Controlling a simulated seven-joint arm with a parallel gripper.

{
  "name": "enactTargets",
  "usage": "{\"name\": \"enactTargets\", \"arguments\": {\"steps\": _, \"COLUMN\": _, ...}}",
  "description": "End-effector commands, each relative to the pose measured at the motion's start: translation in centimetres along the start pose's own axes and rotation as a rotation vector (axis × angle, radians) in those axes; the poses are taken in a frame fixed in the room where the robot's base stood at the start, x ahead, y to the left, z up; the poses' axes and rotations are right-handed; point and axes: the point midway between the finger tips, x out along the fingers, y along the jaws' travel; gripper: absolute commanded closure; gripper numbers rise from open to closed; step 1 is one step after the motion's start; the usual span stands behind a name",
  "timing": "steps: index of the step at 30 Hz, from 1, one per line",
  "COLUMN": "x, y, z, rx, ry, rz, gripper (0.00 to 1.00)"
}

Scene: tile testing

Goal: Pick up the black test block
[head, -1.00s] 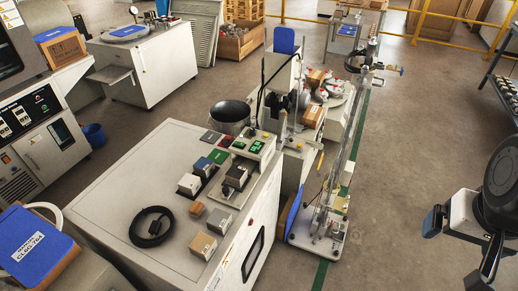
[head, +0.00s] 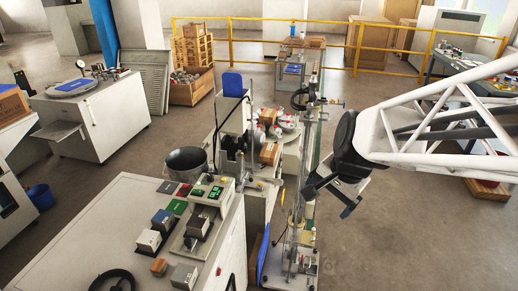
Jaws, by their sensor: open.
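The black test block (head: 198,226) appears to be the dark-topped block on the tester's small platform, on top of the white cabinet in the head view. Its underside and far faces are hidden. My gripper (head: 330,199) hangs to the right of the cabinet, well apart from the block and above the floor beside the tall rig. Its dark fingers are spread with nothing between them.
Other blocks (head: 148,240) stand near the tester (head: 208,192). Red and green tiles (head: 177,206) lie behind them. The tall rig (head: 303,200) stands between my gripper and the cabinet.

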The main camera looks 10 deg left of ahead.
Motion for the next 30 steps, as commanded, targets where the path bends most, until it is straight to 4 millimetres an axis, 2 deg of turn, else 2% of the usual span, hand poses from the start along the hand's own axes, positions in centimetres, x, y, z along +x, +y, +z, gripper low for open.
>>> {"name": "enactTargets", "arguments": {"steps": 3, "x": 2.3, "y": -3.3, "z": 0.0, "rx": 0.087, "ry": -0.031, "rz": -0.013, "gripper": 0.06}}
{"name": "enactTargets", "arguments": {"steps": 10, "x": 6.9, "y": -9.3, "z": 0.7, "rx": 0.272, "ry": -0.086, "rz": -0.03, "gripper": 0.06}}
{"name": "enactTargets", "arguments": {"steps": 16, "x": 11.5, "y": -14.3, "z": 2.0, "rx": 0.435, "ry": -0.132, "rz": -0.03, "gripper": 0.06}}
{"name": "enactTargets", "arguments": {"steps": 23, "x": 17.2, "y": -19.6, "z": 4.5, "rx": 0.627, "ry": -0.179, "rz": -0.014, "gripper": 0.06}}
{"name": "enactTargets", "arguments": {"steps": 30, "x": 23.6, "y": -24.5, "z": 8.1, "rx": 0.831, "ry": -0.218, "rz": 0.018, "gripper": 0.06}}
